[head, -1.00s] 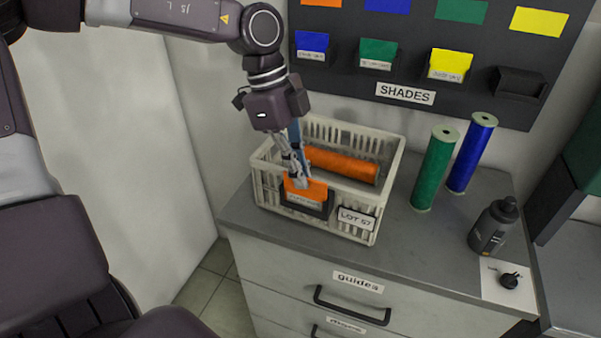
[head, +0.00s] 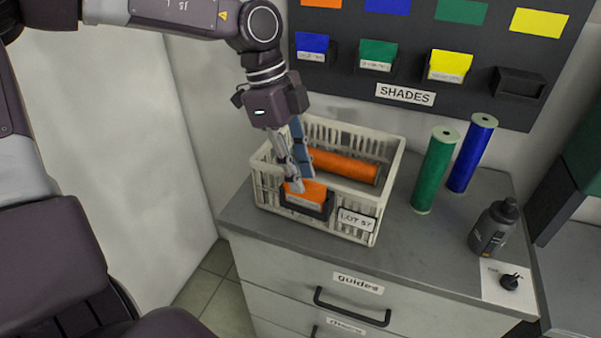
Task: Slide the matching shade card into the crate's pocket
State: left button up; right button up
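The orange shade card (head: 313,190) sits in the dark pocket (head: 318,211) on the front wall of the cream crate (head: 385,205). Its lower part and part of its label are behind the pocket's front. My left gripper (head: 302,183) is right above the card, fingers pointing down and spread apart, one in front of the card's top edge and one behind it. An orange bobbin (head: 342,167) lies in the crate. A "LOT 57" label (head: 356,219) is on the crate's front. My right gripper is not in view.
Green (head: 434,172) and blue (head: 472,155) bobbins stand right of the crate, with a grey bottle (head: 493,228) nearer the front. The shades board (head: 455,60) on the wall holds blue, green and yellow cards; one pocket (head: 519,83) is empty. Drawers are below the counter (head: 420,255).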

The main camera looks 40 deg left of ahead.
pick_arm(q)
jog(key=v, duration=1.1)
jog(key=shift+r, duration=0.2)
jog(key=shift+a, duration=0.1)
